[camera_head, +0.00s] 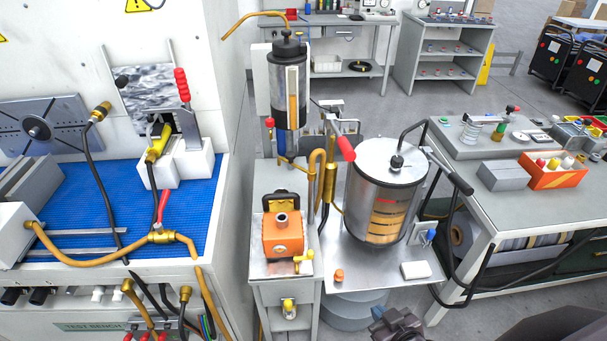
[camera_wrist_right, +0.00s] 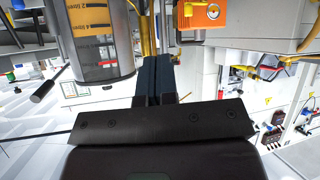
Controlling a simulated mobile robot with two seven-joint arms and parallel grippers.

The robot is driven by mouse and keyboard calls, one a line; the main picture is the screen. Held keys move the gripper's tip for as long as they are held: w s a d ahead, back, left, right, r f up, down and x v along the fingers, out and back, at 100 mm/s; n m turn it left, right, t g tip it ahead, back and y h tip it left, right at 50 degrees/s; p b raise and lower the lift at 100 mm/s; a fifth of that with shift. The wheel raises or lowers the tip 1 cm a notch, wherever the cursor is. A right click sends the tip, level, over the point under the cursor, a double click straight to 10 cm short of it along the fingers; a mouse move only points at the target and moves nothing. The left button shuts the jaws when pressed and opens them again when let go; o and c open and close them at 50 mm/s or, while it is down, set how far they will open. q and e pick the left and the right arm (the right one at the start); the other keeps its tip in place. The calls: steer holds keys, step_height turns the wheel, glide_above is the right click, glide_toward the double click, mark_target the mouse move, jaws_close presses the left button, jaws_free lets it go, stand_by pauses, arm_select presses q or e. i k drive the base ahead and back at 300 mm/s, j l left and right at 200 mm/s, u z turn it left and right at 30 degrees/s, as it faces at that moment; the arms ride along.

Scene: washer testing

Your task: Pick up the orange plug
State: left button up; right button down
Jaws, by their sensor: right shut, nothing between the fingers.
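The orange plug (camera_head: 339,276) is a small orange piece standing on the metal shelf (camera_head: 375,283), in front of the large steel canister (camera_head: 386,190). My right gripper (camera_head: 384,316) shows at the bottom edge of the head view, right of the plug and nearer to me, apart from it. In the right wrist view its dark fingers (camera_wrist_right: 154,75) are together with nothing between them. I cannot make out the plug in the wrist view. My left gripper is not in view.
A white block (camera_head: 416,270) lies on the shelf right of the plug. The orange pump (camera_head: 283,232) with a brass valve (camera_head: 303,262) stands left of it. A grey workbench (camera_head: 490,215) is at the right. A blue-matted test bench (camera_head: 95,195) is at the left.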

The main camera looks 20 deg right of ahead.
mark_target(339, 275)
steer(key=z, duration=0.95)
